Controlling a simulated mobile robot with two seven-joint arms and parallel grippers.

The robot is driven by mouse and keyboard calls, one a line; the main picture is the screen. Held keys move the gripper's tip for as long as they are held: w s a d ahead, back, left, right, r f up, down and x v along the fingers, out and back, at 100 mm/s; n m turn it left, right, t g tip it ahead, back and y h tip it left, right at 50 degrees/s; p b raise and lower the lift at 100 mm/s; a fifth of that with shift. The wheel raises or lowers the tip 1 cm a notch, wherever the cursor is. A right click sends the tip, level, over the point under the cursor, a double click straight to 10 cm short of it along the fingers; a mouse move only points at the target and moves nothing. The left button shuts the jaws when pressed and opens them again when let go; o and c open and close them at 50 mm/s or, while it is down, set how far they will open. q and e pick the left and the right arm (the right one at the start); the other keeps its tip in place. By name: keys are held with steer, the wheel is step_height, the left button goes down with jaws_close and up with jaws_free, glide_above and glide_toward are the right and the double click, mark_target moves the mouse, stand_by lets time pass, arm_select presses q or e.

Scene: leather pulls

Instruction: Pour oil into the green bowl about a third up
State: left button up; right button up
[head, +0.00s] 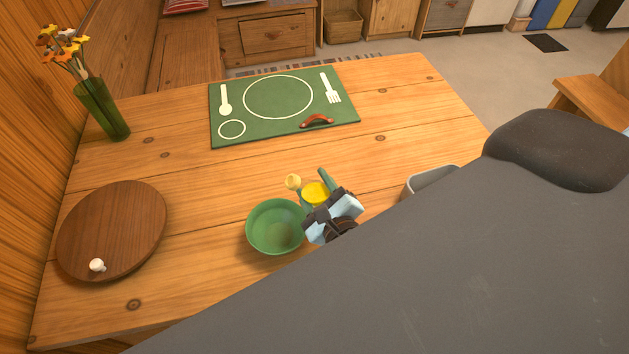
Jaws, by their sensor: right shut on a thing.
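The green bowl (262,232) stands upright on the wooden table, near the middle of the head view. My right gripper (331,214) is just right of the bowl, shut on a small oil container (315,193) with bright yellow in it. The container is beside the bowl's upper right rim, partly hidden by the gripper. I cannot tell whether container and bowl touch. No stream of oil shows, and the oil level in the bowl is unclear. My left gripper is not in view.
A round wooden board (112,225) with a white knob lies left. A green placemat (285,105) with a red-brown pull (317,121) lies at the back. A green flower vase (103,110) stands far left. A grey container (430,180) is partly hidden by my large arm at right.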

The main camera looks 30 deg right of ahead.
steer(key=shift+d+n, duration=0.3)
steer(key=shift+n, duration=0.3)
steer(key=shift+s+d+f+n+h+p, duration=0.15)
steer(key=shift+d+n, duration=0.1)
steer(key=shift+n, duration=0.25)
steer(key=shift+s+d+r+n+h+p, duration=0.15)
steer(key=shift+d+n, duration=0.1)
steer(key=shift+n, duration=0.25)
steer(key=shift+w+d+r+n+g+p, duration=0.1)
steer(key=shift+d+r+n+g+p, duration=0.15)
steer(key=shift+n+p, duration=0.6)
steer(key=shift+f+p, duration=0.15)
steer(key=shift+p, duration=0.2)
steer(key=shift+f, duration=0.25)
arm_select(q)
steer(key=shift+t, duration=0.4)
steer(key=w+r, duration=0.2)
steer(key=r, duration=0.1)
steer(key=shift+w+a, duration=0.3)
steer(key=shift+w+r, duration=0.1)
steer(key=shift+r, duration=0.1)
